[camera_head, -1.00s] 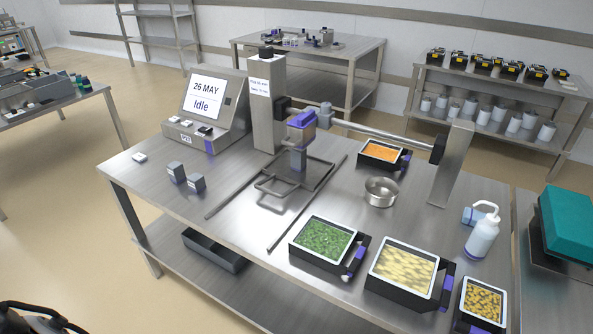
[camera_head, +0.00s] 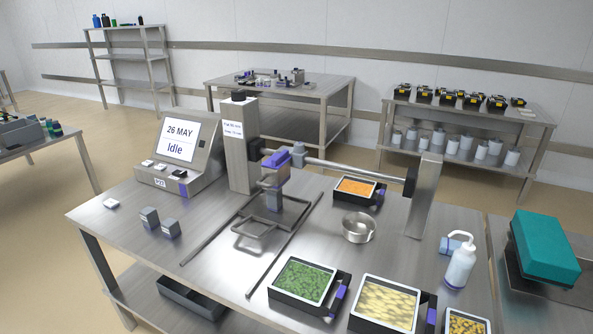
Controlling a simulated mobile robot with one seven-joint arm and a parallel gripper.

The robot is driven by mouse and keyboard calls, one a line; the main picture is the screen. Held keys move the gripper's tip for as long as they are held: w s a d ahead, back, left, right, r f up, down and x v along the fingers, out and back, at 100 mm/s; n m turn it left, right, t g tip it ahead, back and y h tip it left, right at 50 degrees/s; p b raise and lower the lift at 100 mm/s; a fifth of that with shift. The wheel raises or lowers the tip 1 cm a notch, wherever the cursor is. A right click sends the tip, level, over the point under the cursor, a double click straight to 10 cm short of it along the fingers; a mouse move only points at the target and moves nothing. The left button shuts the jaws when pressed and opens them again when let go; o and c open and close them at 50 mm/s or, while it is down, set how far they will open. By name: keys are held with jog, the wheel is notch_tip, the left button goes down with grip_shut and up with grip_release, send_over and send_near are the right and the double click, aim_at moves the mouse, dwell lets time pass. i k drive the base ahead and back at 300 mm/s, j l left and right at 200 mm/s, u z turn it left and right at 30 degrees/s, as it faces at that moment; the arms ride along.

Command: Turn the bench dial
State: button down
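The tray sealer stands on the steel bench (camera_head: 330,240). Its console (camera_head: 205,150) at the left has a lit screen (camera_head: 180,140) reading "26 MAY" and "Idle". Several small white and dark controls (camera_head: 160,167) sit on the console's lower ledge, with a label that seems to read "P27" below them. A dark round cap (camera_head: 238,95) tops the upright post (camera_head: 240,150) beside the console. I cannot tell which of these parts, if any, is the bench dial. My gripper is not in view.
Trays of green (camera_head: 304,281), pale (camera_head: 385,303) and orange food (camera_head: 356,187) stand on the bench, with a metal bowl (camera_head: 358,227) and a white bottle (camera_head: 461,262). Two small grey blocks (camera_head: 149,217) and a white piece (camera_head: 111,203) lie at the left. Floor is open left of the bench.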

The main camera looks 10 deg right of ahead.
aim_at(237, 95)
jog(key=i+j+z, duration=0.1)
jog(key=z, duration=0.3)
jog(key=j+z, duration=0.2)
jog(key=z, duration=0.15)
jog(key=j+z, duration=0.2)
jog(key=z, duration=0.2)
jog(key=j+z, duration=0.45)
jog(key=j, duration=1.35)
jog(key=k+j+z, duration=0.1)
jog(key=j, duration=0.7)
jog(key=i, duration=0.5)
